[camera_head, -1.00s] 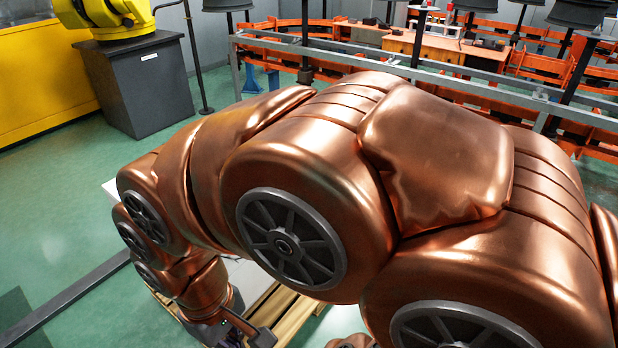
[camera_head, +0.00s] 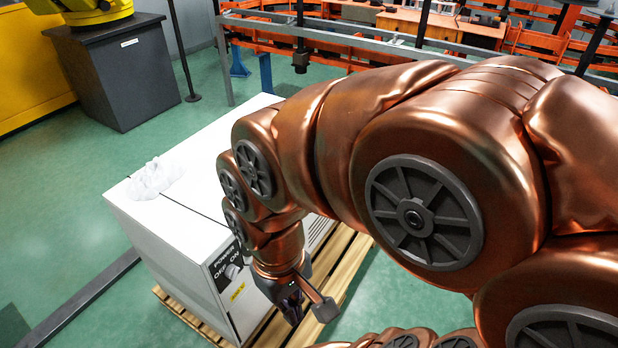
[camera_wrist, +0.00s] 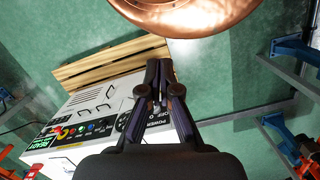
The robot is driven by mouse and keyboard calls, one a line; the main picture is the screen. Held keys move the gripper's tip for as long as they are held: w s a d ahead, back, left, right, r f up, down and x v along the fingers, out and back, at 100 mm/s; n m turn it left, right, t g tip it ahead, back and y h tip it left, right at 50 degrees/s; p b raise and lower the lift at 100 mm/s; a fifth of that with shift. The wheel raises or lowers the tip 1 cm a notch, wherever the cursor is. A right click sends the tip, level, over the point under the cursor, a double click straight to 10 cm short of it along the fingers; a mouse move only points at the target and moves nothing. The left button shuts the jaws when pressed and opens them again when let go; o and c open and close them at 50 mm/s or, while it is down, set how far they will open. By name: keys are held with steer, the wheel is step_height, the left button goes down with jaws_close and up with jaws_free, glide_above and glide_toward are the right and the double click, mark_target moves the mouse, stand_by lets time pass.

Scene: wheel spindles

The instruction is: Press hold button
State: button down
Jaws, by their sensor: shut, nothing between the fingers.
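A white machine cabinet (camera_head: 185,235) stands left of my arm in the head view. Its front has a POWER OFF/ON dial (camera_head: 232,271) and a yellow label. In the wrist view the cabinet's black control panel (camera_wrist: 100,126) shows small green, red and yellow buttons and a green READY sign (camera_wrist: 42,143). I cannot tell which one is the hold button. My gripper (camera_head: 292,308) is in front of the cabinet, apart from the panel. In the wrist view my gripper (camera_wrist: 160,68) is shut and empty, and its fingers cover part of the cabinet's power end.
The cabinet stands on a wooden pallet (camera_head: 345,270). A crumpled white thing (camera_head: 155,178) lies on its top. A dark grey pedestal (camera_head: 125,85) stands behind at the left. Orange conveyor rails (camera_head: 345,53) run along the back. Green floor is open left of the cabinet.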

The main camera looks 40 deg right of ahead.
steer(key=w+d+f+m+t+h+b, duration=0.1)
steer(key=w+d+f+m+t+b, duration=0.15)
steer(key=w+d+f+b, duration=0.75)
steer(key=w+d+f+m+t+h+b, duration=0.15)
steer(key=w+d+f+t+b, duration=0.35)
steer(key=w, duration=0.8)
steer(key=w+d+f+m+t+b, duration=0.3)
steer(key=w+d+f+b, duration=0.5)
steer(key=w, duration=0.4)
steer(key=w+d+f+m+t+h+b, duration=0.1)
steer(key=w+d+f+t+b, duration=0.15)
steer(key=d+b, duration=0.4)
steer(key=w+d+f+m+t+h+b, duration=0.25)
steer(key=d+b, duration=0.25)
steer(key=d, duration=0.3)
steer(key=s+d+f+m+t+h+b, duration=0.1)
steer(key=s+d+f+b, duration=0.1)
steer(key=d+b, duration=0.3)
steer(key=s+d+f+m+t+h+b, duration=0.1)
steer(key=d+f+b, duration=0.4)
steer(key=d, duration=0.5)
steer(key=shift+s+m+t+h, duration=0.35)
steer(key=shift+s+t+h, duration=0.1)
steer(key=shift+t+h, duration=0.35)
steer(key=shift+d, duration=0.1)
